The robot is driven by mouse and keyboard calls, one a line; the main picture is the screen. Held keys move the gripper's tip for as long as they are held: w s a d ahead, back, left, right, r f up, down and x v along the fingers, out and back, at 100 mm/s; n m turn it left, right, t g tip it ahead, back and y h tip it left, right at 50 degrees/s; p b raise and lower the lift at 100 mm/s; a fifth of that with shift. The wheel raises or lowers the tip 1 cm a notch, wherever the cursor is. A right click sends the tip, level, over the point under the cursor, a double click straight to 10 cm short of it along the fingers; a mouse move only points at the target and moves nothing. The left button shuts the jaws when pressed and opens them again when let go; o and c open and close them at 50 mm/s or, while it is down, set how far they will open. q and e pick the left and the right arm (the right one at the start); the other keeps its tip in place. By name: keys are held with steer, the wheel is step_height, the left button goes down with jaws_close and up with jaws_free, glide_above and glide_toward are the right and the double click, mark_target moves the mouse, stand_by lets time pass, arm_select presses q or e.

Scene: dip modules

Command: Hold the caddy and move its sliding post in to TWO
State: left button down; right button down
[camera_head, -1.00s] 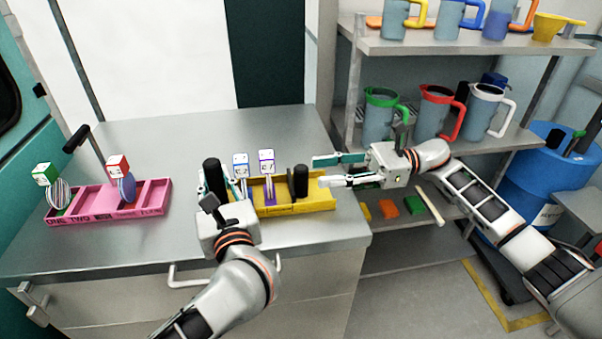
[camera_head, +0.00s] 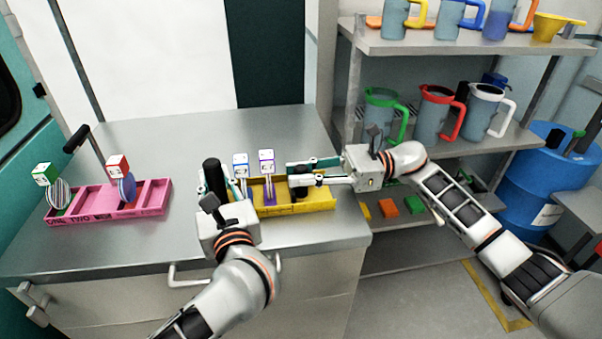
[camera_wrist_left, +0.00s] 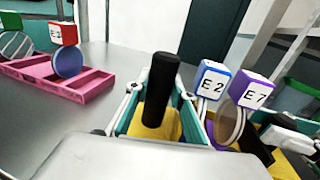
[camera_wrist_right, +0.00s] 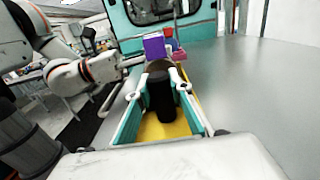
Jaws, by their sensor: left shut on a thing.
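The yellow caddy (camera_head: 318,203) lies on the steel bench near its right front edge. A black post (camera_head: 212,173) stands at its left end, and my left gripper (camera_wrist_left: 160,95) is shut on it. A second black post (camera_wrist_right: 160,95) stands toward the caddy's right end. My right gripper (camera_wrist_right: 162,105) is open around this second post, with gaps at both sides. In the head view its fingers partly hide the post. A blue-topped E2 module (camera_wrist_left: 211,85) and a purple-topped E7 module (camera_wrist_left: 253,95) stand in the caddy between the posts. I cannot read the caddy's slot labels.
A pink caddy (camera_head: 152,203) with ONE and TWO labels holds a green-topped module (camera_head: 45,176) and a red-topped module (camera_head: 118,167) at the left. Shelves with several jugs (camera_head: 432,112) stand right of the bench.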

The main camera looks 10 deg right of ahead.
steer(key=shift+a, duration=1.35)
steer(key=c, duration=1.8)
jaws_free()
steer(key=shift+d, duration=0.15)
steer(key=d, duration=1.1)
steer(key=shift+d, duration=0.4)
